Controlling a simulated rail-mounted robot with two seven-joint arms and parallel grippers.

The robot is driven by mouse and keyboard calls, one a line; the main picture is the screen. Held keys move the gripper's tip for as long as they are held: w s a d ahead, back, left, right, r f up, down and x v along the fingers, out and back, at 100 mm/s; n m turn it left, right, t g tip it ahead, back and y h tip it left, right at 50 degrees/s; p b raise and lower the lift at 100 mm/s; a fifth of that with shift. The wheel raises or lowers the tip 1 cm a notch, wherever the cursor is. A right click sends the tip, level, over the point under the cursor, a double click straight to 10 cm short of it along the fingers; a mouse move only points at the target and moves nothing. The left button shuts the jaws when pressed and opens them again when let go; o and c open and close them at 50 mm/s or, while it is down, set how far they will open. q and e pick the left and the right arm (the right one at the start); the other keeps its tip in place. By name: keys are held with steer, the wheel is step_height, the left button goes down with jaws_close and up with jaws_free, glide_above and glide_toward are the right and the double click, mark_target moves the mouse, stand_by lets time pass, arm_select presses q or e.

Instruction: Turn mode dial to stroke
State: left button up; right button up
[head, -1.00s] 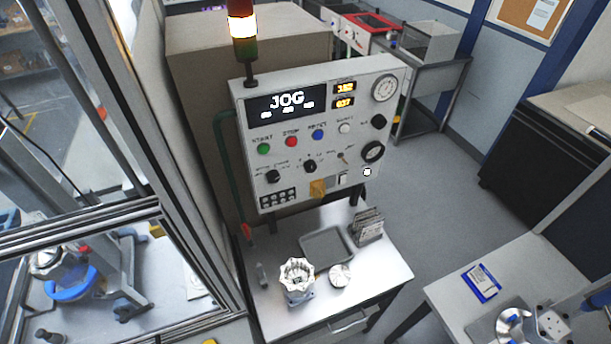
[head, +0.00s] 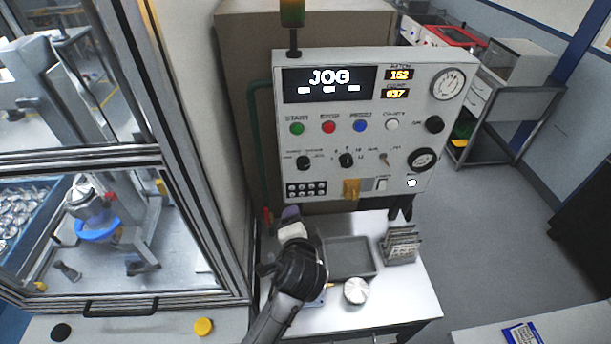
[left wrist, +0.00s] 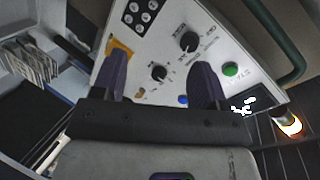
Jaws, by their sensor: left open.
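The control panel (head: 375,110) stands upright and its display (head: 329,84) reads JOG. A black pointer dial (head: 303,162) sits below the green START button (head: 297,129). A second black dial (head: 347,160) is to its right. The small lettering around both is too blurred to read, so I cannot tell which is the mode dial. My left gripper (head: 290,212) is below the panel's lower left edge, apart from both dials. In the left wrist view its purple fingers (left wrist: 160,62) are spread and empty. The left dial (left wrist: 188,42) and second dial (left wrist: 158,73) show between them.
A signal tower (head: 293,15) rises above the panel. Below are a grey tray (head: 372,272), a round metal part (head: 356,291) and a rack of plates (head: 402,243) on the table. A framed glass enclosure (head: 200,215) borders the left side. The space before the panel face is clear.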

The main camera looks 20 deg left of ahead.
mark_target(304, 166)
arm_select(q)
steer(key=w+a+m+t, duration=0.1)
steer(key=w+m, duration=0.3)
steer(key=w, duration=0.1)
steer(key=w+a+r+m+t+y+p, duration=0.1)
steer(key=w+m, duration=0.3)
steer(key=w+a+r+m+t+y, duration=0.1)
steer(key=w+m, duration=0.4)
steer(key=shift+w+a+r+t+p, duration=0.2)
steer(key=shift+w+a+t+p, duration=0.1)
steer(key=shift+w+a, duration=0.3)
steer(key=shift+w, duration=0.4)
steer(key=c, duration=0.9)
